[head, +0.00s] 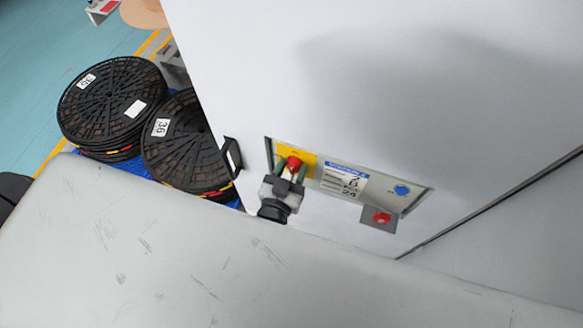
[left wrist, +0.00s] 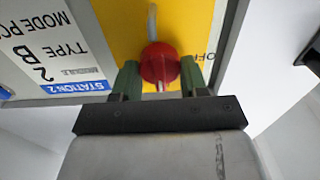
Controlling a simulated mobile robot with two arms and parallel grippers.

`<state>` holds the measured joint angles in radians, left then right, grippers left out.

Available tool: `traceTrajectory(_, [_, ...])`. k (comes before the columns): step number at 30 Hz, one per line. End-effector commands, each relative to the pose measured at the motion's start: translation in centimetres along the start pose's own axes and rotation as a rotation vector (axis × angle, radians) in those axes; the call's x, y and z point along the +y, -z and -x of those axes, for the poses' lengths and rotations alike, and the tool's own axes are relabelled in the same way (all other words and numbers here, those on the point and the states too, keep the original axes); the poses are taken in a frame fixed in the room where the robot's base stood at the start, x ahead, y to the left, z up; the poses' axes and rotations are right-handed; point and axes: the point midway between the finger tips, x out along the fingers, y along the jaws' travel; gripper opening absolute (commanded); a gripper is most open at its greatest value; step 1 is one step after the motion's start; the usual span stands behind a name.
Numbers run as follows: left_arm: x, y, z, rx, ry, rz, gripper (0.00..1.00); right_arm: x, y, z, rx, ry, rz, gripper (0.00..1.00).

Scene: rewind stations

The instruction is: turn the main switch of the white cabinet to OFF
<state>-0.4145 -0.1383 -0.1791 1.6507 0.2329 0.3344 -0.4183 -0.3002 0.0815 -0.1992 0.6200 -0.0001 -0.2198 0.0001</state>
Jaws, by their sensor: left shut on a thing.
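The white cabinet (head: 400,70) fills much of the head view. Its recessed panel has a yellow plate (head: 308,158) with a red main switch knob (head: 293,163). My left gripper (head: 289,172) reaches up to the panel, its green-padded fingers on either side of the knob and shut on it. In the left wrist view the red knob (left wrist: 160,64) sits between both fingers (left wrist: 160,80). The letters OFF show on the yellow plate (left wrist: 195,20), right of the knob. A pale line shows above the knob; which position it points to is unclear. My right gripper is out of view.
The panel also has a station label (head: 343,181) and a blue knob (head: 401,190). A separate red button (head: 381,217) is just below it. A black handle (head: 232,157) sticks out left of the panel. Black numbered reels (head: 112,103) are stacked at left.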

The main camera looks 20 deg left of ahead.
Motion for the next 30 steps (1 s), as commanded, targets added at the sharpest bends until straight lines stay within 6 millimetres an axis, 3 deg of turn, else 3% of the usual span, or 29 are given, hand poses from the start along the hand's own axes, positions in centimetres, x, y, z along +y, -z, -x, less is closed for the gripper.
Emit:
traceTrajectory(11, [-0.06, 0.02, 0.0, 0.0, -0.001, 0.087, 0.2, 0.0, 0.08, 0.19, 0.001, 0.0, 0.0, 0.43])
traceTrajectory(30, [-0.24, -0.08, -0.03, 0.001, -0.002, 0.652, 0.2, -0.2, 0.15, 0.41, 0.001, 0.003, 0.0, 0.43])
